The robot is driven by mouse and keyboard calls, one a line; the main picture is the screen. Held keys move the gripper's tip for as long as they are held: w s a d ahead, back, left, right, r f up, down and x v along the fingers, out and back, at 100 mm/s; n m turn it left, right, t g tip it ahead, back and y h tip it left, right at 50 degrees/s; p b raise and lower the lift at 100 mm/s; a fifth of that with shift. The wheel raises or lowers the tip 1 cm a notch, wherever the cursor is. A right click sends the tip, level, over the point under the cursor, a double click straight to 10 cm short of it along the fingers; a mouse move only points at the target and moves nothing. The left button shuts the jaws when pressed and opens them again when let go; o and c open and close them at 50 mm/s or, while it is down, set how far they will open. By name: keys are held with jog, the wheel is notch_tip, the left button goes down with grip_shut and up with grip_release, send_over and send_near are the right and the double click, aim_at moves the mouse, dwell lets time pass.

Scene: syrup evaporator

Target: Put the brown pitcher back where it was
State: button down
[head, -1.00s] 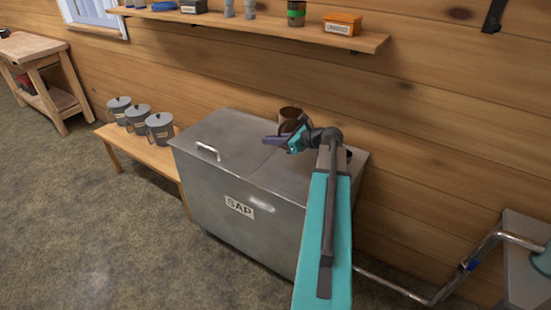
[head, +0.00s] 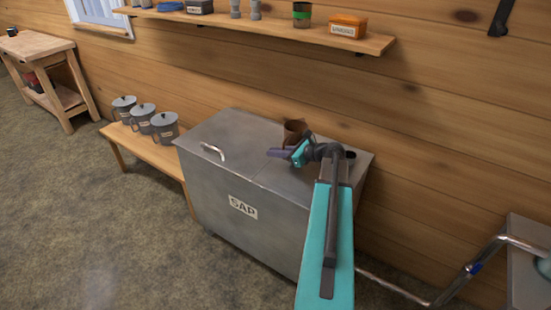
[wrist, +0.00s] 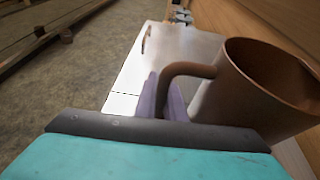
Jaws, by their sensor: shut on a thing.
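The brown pitcher (head: 294,131) is at the back of the steel SAP tank's top (head: 225,135), near the wooden wall. In the wrist view the brown pitcher (wrist: 262,88) fills the right side, with its open mouth up and slightly tilted in the picture. My gripper (wrist: 170,98) is shut on the pitcher's handle, with purple fingers on either side of it. In the head view my gripper (head: 283,153) is just in front of the pitcher, partly covering it. I cannot tell whether the pitcher's base touches the tank top.
A low bench (head: 119,141) with several lidded grey pails (head: 165,128) stands left of the tank. A wall shelf (head: 375,45) with jars and an orange box (head: 347,26) runs above. A metal pipe (head: 455,289) is at the right. The tank's left top is clear.

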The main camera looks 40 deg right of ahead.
jog(key=shift+f, duration=1.4)
jog(key=shift+f, duration=0.1)
jog(key=c, duration=1.8)
grip_release()
jog(key=shift+c, duration=0.2)
jog(key=b+v, duration=0.1)
jog(key=v, duration=1.1)
